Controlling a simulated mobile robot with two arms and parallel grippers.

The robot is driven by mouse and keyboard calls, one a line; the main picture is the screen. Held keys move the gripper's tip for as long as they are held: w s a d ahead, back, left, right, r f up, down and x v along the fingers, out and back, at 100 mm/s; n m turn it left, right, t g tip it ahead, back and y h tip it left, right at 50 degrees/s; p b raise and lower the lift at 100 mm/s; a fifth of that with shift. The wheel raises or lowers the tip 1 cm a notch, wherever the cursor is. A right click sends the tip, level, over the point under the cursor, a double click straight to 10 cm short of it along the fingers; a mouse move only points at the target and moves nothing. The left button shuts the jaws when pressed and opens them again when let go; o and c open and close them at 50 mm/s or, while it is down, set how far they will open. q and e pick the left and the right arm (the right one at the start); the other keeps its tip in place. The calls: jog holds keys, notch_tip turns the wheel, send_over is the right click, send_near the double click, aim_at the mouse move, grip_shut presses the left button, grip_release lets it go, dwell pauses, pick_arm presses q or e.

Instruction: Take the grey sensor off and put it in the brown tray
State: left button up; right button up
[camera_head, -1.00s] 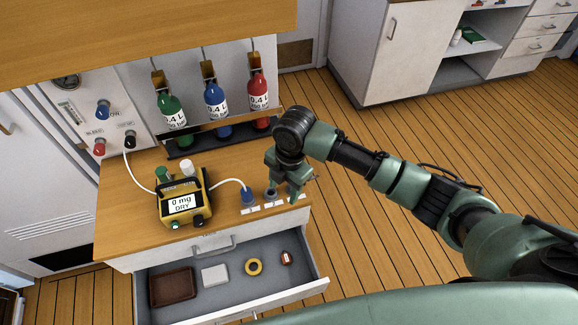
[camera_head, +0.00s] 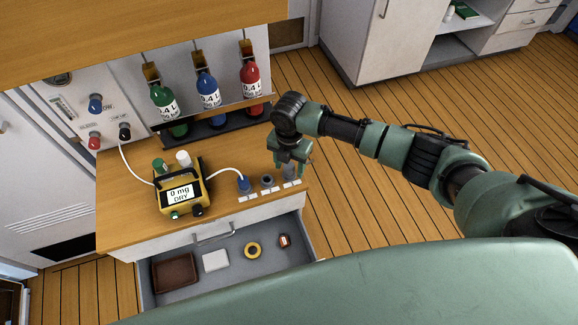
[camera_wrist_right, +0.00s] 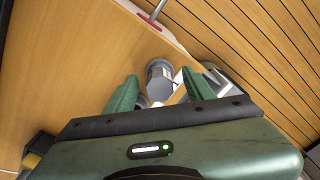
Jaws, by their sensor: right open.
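The grey sensor (camera_wrist_right: 160,72) is a short upright cylinder on the wooden counter. In the right wrist view it stands between and beyond the fingertips of my right gripper (camera_wrist_right: 160,88). In the head view my right gripper (camera_head: 290,165) points down over the rightmost spot of the sensor row. Its fingers are open around a grey shape there, with no clear contact. The brown tray (camera_head: 174,273) lies at the left of the open drawer (camera_head: 225,284). My left gripper is not in view.
A blue sensor (camera_head: 243,185) with a white cable and a dark grey round fitting (camera_head: 267,181) stand left of my gripper. A yellow meter (camera_head: 181,194) is further left.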

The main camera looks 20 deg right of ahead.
grip_shut()
